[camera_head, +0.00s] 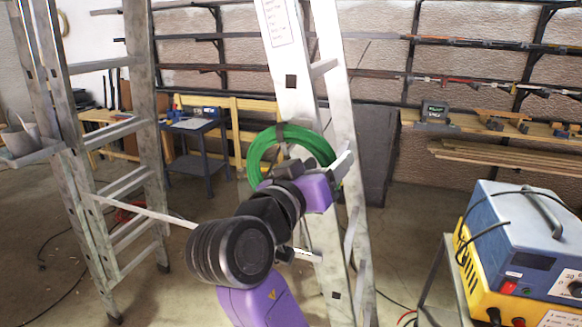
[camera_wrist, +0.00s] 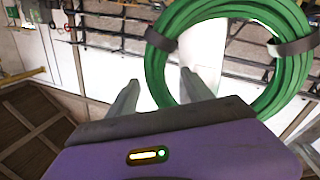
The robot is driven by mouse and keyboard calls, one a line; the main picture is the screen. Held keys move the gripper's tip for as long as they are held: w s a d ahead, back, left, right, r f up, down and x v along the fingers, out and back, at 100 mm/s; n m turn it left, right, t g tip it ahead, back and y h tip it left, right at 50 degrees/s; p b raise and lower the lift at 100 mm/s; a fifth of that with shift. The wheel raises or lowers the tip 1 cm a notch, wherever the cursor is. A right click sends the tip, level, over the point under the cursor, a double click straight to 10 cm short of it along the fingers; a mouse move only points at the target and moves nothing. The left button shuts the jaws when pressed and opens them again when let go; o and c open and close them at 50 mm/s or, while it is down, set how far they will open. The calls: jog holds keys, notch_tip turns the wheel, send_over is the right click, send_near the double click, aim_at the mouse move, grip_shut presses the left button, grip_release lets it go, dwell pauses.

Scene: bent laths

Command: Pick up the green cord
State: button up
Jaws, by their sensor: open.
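The green cord (camera_head: 258,152) is a bundled coil hanging against the upright ladder in the middle of the head view. Dark bands wrap it, and my arm hides its lower part. In the wrist view the green cord (camera_wrist: 153,66) is a large ring at the upper right. My gripper (camera_head: 342,165) is open and empty at the coil's right side in the head view. In the wrist view my gripper (camera_wrist: 160,80) has one fingertip left of the ring and the other over its opening, with the left strand showing between them. I cannot tell whether they touch.
The aluminium ladder (camera_head: 288,85) stands close behind my gripper. Another ladder (camera_head: 130,75) stands at the left with a thin bar reaching across. A blue and yellow machine (camera_head: 520,240) sits at the right. Wall racks (camera_head: 470,80) hold long laths behind.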

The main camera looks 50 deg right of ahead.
jog(key=shift+d, duration=0.3)
grip_shut()
jog(key=shift+r, duration=0.1)
dwell(1.1)
